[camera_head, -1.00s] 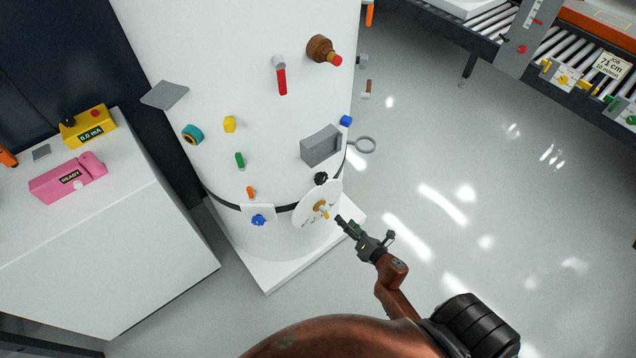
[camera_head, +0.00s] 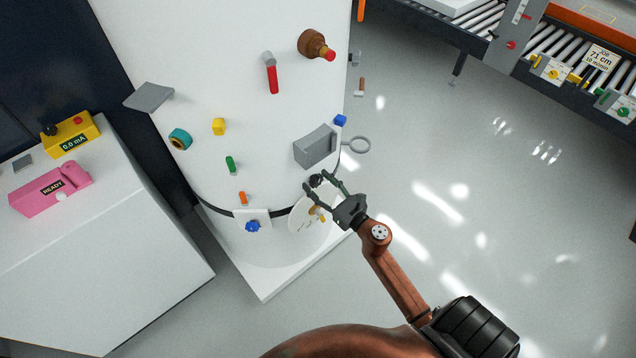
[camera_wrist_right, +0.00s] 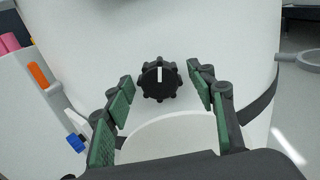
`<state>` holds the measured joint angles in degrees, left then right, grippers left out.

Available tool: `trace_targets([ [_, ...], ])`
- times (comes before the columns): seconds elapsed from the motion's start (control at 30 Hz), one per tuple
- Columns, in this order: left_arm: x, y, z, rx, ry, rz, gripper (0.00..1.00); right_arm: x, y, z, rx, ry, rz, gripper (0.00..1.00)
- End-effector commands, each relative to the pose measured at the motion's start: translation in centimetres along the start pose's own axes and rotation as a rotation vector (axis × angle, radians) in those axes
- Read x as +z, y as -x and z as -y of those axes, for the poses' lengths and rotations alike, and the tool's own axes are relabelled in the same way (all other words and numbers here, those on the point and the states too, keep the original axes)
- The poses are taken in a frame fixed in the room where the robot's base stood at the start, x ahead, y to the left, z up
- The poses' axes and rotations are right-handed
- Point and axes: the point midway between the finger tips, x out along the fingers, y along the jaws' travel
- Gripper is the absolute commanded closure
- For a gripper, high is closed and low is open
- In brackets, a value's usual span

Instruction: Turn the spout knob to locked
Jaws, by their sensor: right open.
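A black, lobed knob (camera_wrist_right: 160,78) with a white pointer line sits on the white tank (camera_head: 230,60). In the right wrist view its line points straight up. In the head view the knob (camera_head: 315,181) is small and partly hidden by my right gripper (camera_head: 317,180). That gripper is open, its green-padded fingers on either side of the knob, which it does not visibly grip. Below the knob is a pale round plate (camera_head: 299,218) with a brass and yellow handle (camera_head: 319,213), partly covered by the gripper. No knob label is readable. My left gripper is out of view.
A grey box (camera_head: 315,147) and a grey ring (camera_head: 356,144) stick out above the knob. A blue knob (camera_head: 253,226) is to its lower left. A white cabinet (camera_head: 110,230) stands at left, a conveyor (camera_head: 480,30) at upper right. The floor at right is open.

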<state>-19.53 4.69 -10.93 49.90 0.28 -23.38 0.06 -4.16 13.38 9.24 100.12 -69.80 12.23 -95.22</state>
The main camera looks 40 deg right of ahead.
Motion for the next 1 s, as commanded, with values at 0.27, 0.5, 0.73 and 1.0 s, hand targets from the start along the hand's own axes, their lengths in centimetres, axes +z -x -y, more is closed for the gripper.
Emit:
trace_targets([
  [0.27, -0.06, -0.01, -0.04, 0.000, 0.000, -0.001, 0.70, -0.04, -0.24, 0.01, 0.000, 0.000, -0.001, 0.49],
  [0.5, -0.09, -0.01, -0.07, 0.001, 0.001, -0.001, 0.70, -0.04, -0.22, 0.01, 0.000, -0.001, -0.001, 0.64],
  [0.73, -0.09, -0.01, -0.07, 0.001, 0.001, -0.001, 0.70, -0.04, -0.21, 0.01, 0.000, -0.001, -0.001, 0.80],
  [1.0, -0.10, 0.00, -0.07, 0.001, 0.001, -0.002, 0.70, -0.04, -0.20, 0.02, 0.000, -0.004, -0.001, 0.91],
])
